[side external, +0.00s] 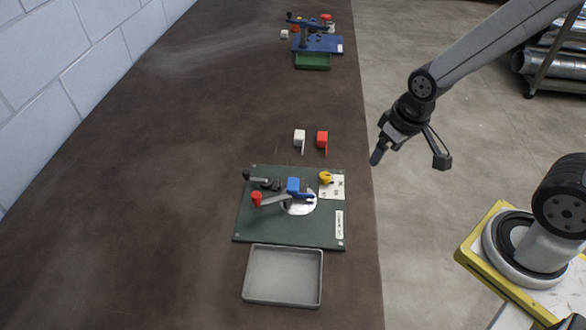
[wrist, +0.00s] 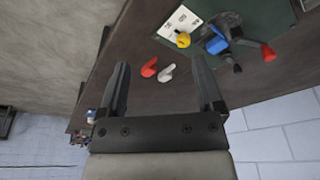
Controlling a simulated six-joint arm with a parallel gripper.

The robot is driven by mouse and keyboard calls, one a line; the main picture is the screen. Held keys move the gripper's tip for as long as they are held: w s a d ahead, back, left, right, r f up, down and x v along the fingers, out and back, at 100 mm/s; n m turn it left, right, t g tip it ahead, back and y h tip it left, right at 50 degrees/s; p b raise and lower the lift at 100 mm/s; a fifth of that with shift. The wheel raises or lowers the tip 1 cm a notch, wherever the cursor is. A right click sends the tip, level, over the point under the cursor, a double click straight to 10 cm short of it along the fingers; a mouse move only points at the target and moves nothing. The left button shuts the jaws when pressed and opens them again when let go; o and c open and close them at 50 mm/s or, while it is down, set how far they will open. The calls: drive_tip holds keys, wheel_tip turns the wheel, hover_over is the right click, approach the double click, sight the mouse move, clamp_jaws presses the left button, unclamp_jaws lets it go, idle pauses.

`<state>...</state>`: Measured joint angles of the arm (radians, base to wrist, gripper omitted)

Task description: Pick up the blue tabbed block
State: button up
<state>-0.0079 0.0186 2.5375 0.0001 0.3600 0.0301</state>
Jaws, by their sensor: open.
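The blue tabbed block (side external: 293,185) sits in the fixture on the dark green plate (side external: 250,225), over a pale round disc. It also shows in the wrist view, at upper right (wrist: 217,44), partly hidden by dark fixture parts. A red-tipped lever (side external: 268,200) runs close in front of it. My gripper (side external: 409,158) is open and empty, in the air right of the table edge and well apart from the block. In the wrist view its two fingers (wrist: 158,62) stand wide apart.
A white tabbed block (side external: 299,136) and a red one (side external: 322,138) stand behind the plate. A yellow knob (side external: 326,177) is at the plate's right. A grey tray (side external: 284,275) lies in front. A blue fixture (side external: 330,45) and green tray (side external: 312,61) are farther back. The table's left is clear.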

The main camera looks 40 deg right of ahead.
drive_tip(key=w+a+f+m+g, duration=0.15)
drive_tip(key=w+a+m, duration=0.3)
drive_tip(key=w, duration=0.45)
drive_tip(key=m+g, duration=0.1)
drive_tip(key=m, duration=0.3)
hover_over(293, 183)
wheel_tip(293, 183, down, 5)
drive_tip(key=shift+s, duration=0.1)
drive_tip(key=shift+d+f, duration=0.1)
drive_tip(key=shift+f, duration=1.2)
drive_tip(key=shift+f, duration=0.1)
drive_tip(key=shift+f, duration=2.5)
clamp_jaws()
